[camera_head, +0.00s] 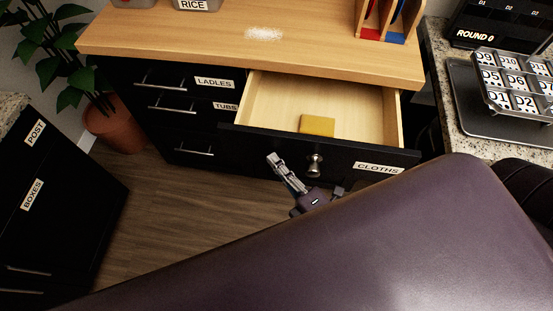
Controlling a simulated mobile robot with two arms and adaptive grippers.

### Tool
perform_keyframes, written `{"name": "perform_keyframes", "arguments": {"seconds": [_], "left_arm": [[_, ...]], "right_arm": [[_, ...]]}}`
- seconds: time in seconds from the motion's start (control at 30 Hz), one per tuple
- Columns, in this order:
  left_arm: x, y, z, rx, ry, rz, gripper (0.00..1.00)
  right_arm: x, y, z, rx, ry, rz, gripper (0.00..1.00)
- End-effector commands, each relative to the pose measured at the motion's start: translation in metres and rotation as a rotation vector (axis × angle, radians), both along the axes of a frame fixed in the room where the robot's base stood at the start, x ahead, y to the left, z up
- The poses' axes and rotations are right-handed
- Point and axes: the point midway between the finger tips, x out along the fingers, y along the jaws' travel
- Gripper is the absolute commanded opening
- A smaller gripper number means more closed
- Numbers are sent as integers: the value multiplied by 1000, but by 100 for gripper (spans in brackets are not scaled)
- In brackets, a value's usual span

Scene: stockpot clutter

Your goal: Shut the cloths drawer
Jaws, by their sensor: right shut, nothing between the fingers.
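The cloths drawer (262,139) is pulled open from the black cabinet under the wooden counter. Its black front carries a "CLOTHS" label (379,168) and a round metal knob (315,165). A yellow cloth or sponge (317,125) lies inside on the pale wooden bottom. My right gripper (275,159) is in front of the drawer front, left of the knob, with its fingers shut and empty. I cannot tell whether it touches the front. My purple arm hides much of the lower right. My left gripper is not in view.
The wooden counter (200,40) above bears white powder (264,34), a "RICE" container and a rack. Shut drawers marked "LADLES" (214,83) and "TUBS" are at left. A potted plant (115,130) and another black cabinet (60,190) stand further left. The floor between is clear.

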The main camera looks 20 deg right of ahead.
Motion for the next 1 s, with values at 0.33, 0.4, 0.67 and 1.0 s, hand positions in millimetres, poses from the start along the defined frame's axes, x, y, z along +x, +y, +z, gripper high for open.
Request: {"name": "perform_keyframes", "arguments": {"seconds": [0.33, 0.4, 0.67, 1.0], "left_arm": [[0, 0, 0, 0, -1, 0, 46], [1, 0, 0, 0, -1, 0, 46], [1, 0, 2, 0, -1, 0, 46], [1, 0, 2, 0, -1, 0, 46]], "right_arm": [[1, -1, 0, 1, 1, -1, 0], [2, -2, 0, 0, 0, -1, 0], [22, -14, 1, -3, -3, 0, 0], [91, -56, 1, -6, -6, 0, 0]]}}
